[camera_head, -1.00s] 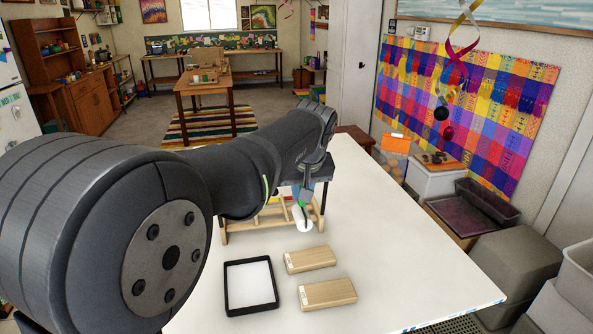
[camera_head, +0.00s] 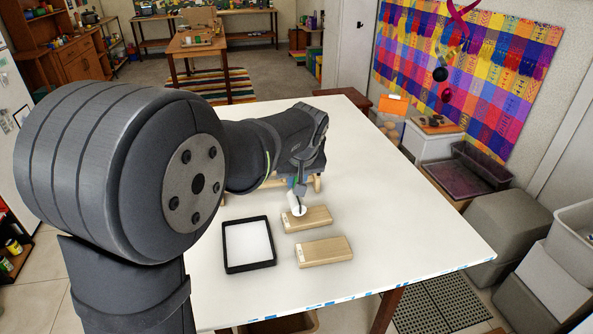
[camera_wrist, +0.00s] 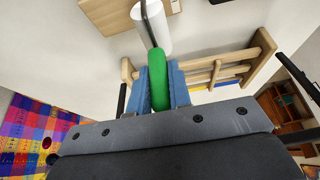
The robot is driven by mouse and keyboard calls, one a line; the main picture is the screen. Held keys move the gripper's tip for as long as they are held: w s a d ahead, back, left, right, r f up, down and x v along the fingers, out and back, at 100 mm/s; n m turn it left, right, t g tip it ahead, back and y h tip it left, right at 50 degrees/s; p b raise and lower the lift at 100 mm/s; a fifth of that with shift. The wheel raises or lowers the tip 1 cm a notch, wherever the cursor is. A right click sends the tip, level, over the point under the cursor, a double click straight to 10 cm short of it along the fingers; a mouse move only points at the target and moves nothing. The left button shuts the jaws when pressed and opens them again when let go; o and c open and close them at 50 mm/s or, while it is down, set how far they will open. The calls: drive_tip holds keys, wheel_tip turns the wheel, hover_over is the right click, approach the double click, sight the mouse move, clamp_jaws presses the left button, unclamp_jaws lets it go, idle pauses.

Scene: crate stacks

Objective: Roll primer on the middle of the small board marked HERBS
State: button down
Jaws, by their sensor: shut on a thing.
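My gripper (camera_head: 299,182) is shut on the green handle (camera_wrist: 159,92) of a paint roller, its blue fingers on either side. The white roller sleeve (camera_head: 296,206) hangs low at the left end of the far pale wooden board (camera_head: 312,219); I cannot tell whether it touches. The sleeve (camera_wrist: 152,30) also shows in the wrist view, with a board (camera_wrist: 112,14) beyond it. A second similar board (camera_head: 325,252) lies nearer. Each board has a small pale label at its left end, too small to read, so I cannot tell which says HERBS.
A black-rimmed tray (camera_head: 249,268) with white inside lies left of the boards. A wooden rack (camera_wrist: 255,58) stands close by, mostly hidden behind my arm in the head view. The white table (camera_head: 415,225) is clear on the right.

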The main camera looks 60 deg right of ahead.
sight(300, 200)
drive_tip(key=shift+f, duration=0.55)
drive_tip(key=shift+s+a+f, duration=0.1)
drive_tip(key=shift+s+f, duration=0.05)
drive_tip(key=shift+f, duration=0.05)
drive_tip(key=shift+s+a+f, duration=0.1)
drive_tip(key=shift+s+a, duration=1.15)
drive_tip(key=shift+s, duration=0.15)
drive_tip(key=shift+s+d, duration=0.25)
drive_tip(key=shift+d, duration=0.45)
drive_tip(key=shift+w+d, duration=1.2)
drive_tip(key=shift+w, duration=0.2)
drive_tip(key=shift+s+d, duration=0.5)
drive_tip(key=shift+s, duration=0.15)
drive_tip(key=shift+s+a, duration=1.4)
drive_tip(key=shift+s+d, duration=0.2)
drive_tip(key=shift+d, duration=0.05)
drive_tip(key=shift+w+d, duration=0.45)
drive_tip(key=shift+d, duration=0.4)
drive_tip(key=shift+w+d, duration=0.75)
drive_tip(key=shift+w, duration=0.05)
wheel_tip(300, 200, up, 8)
